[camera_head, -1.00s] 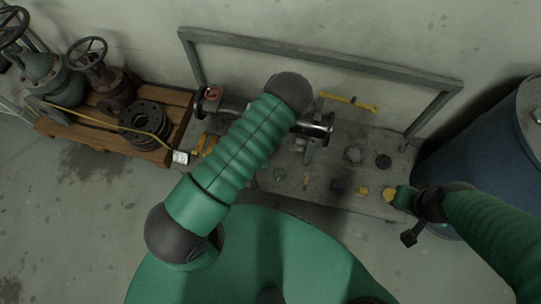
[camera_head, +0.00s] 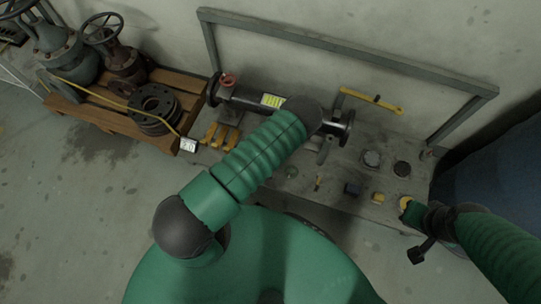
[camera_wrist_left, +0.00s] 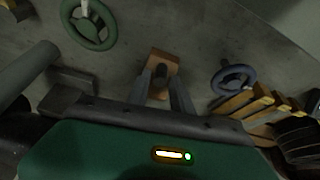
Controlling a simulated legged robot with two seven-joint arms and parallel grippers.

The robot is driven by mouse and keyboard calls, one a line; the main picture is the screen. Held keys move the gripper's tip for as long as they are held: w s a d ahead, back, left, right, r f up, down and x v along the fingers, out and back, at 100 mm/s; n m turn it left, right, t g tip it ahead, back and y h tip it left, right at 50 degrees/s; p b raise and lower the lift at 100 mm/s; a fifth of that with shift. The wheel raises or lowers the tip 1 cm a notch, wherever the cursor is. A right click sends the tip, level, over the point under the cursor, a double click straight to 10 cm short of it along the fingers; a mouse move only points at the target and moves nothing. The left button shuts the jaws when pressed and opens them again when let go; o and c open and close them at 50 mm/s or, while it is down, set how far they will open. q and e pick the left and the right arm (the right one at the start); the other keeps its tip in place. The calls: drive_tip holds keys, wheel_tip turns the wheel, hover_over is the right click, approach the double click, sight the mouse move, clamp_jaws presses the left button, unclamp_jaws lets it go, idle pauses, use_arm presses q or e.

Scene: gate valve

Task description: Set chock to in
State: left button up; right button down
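An orange-brown block (camera_wrist_left: 164,60) with a dark middle, perhaps the chock, lies straight ahead in the left wrist view. My left gripper (camera_wrist_left: 161,86) has its two fingers apart, pointing at the block; whether they touch it I cannot tell. In the head view my left arm hides this gripper. Yellow pieces (camera_head: 220,135) sit below the dark pipe (camera_head: 248,101) on the bench. My right gripper (camera_head: 408,210) is at the bench's right side, close to a yellow round part (camera_head: 404,200); its fingers are not clear.
A green handwheel (camera_wrist_left: 89,24) and a blue-grey handwheel (camera_wrist_left: 233,79) flank the block. A grey frame (camera_head: 350,52) stands behind the bench (camera_head: 333,186). A wooden pallet (camera_head: 98,118) with old valves is at left, a blue barrel (camera_head: 495,190) at right.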

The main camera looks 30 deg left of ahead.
use_arm(q)
clamp_jaws()
idle(1.3)
